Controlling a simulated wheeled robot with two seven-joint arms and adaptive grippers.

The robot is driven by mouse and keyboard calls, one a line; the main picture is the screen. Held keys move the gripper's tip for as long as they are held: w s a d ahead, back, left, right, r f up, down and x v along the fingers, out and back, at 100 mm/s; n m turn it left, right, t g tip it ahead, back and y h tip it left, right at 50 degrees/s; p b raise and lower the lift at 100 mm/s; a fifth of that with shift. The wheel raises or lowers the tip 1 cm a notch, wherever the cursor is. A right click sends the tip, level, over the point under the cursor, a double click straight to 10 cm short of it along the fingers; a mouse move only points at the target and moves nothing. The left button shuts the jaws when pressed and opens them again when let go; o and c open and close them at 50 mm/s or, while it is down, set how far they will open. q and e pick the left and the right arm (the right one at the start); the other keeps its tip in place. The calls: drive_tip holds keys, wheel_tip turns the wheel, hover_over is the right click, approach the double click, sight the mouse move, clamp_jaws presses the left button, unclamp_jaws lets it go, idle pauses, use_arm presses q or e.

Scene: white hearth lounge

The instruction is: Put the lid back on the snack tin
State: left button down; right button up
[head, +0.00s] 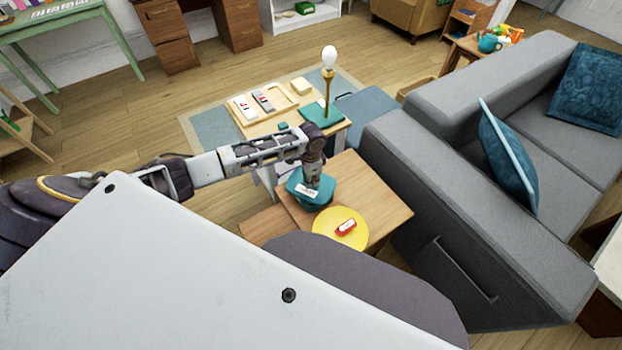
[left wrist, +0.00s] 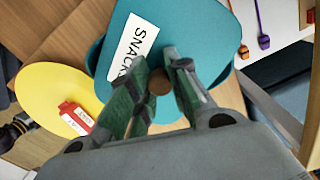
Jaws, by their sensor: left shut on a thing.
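The teal lid (left wrist: 190,40) carries a white label reading "SNACK…" and a round brown knob (left wrist: 158,84). My left gripper (left wrist: 160,72) is shut on this knob, with one finger on each side. A darker teal edge of the snack tin (left wrist: 93,58) shows beneath the lid at its left in the left wrist view. In the head view the lid (head: 300,187) and my left gripper (head: 311,181) are over the wooden side table (head: 376,190). The gripper hides part of the lid. I cannot tell whether the lid touches the tin's rim. My right gripper is out of view.
A yellow round mat (head: 325,229) with a red labelled box (head: 346,228) lies close to the tin. Behind is a table with a tray (head: 245,116) and a lamp (head: 329,85). A grey sofa (head: 440,190) stands right of the side table.

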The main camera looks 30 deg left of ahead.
use_arm(q)
drive_tip(key=shift+p, duration=0.3)
idle(0.6)
drive_tip(key=c, duration=0.8)
unclamp_jaws()
drive_tip(key=shift+r, duration=0.15)
drive_tip(key=shift+r+p, duration=3.35)
drive_tip(key=shift+p, duration=0.7)
clamp_jaws()
